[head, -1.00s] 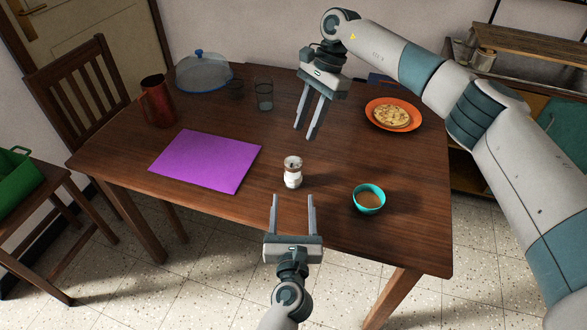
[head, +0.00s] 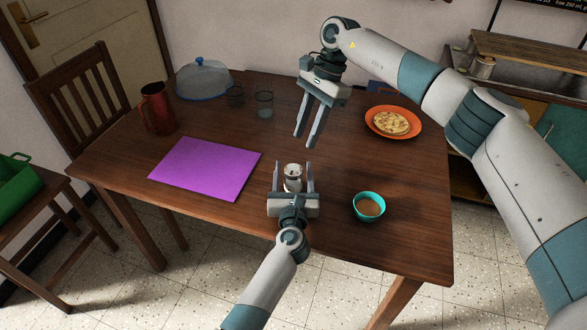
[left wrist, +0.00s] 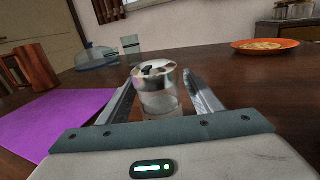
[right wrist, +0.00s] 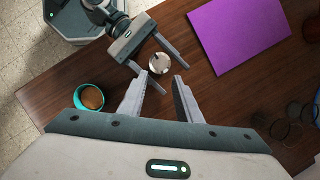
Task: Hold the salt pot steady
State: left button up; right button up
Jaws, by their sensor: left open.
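The salt pot (head: 293,172), a small clear jar with a shiny metal top, stands upright on the table. In the left wrist view the salt pot (left wrist: 158,92) is between my left fingers, its lower part hidden by the gripper body. My left gripper (head: 294,166) is open, with one finger on either side of the pot and small gaps visible. My right gripper (head: 306,139) is open and empty, pointing down above the table behind the pot.
A teal cup (head: 369,206) with a brown drink stands to the right of the pot. A purple mat (head: 206,168) lies to the left. An orange plate (head: 419,123) with food, glasses (head: 265,104), a red jug (head: 158,108) and a domed dish (head: 203,78) are farther back.

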pick_arm(q)
jog(key=shift+w, duration=0.45)
jog(key=c, duration=1.2)
jog(key=shift+c, duration=0.2)
pick_arm(e)
jog(key=o, duration=0.7)
jog(key=a+r+m+h, duration=0.1)
jog(key=m, duration=0.5)
jog(key=s+a+r+m+t+h, duration=0.1)
jog(key=m, duration=0.5)
jog(key=s+a+r+m+t+h, duration=0.1)
jog(key=m, duration=0.6)
jog(key=shift+s+a, duration=0.2)
jog(key=shift+a, duration=0.05)
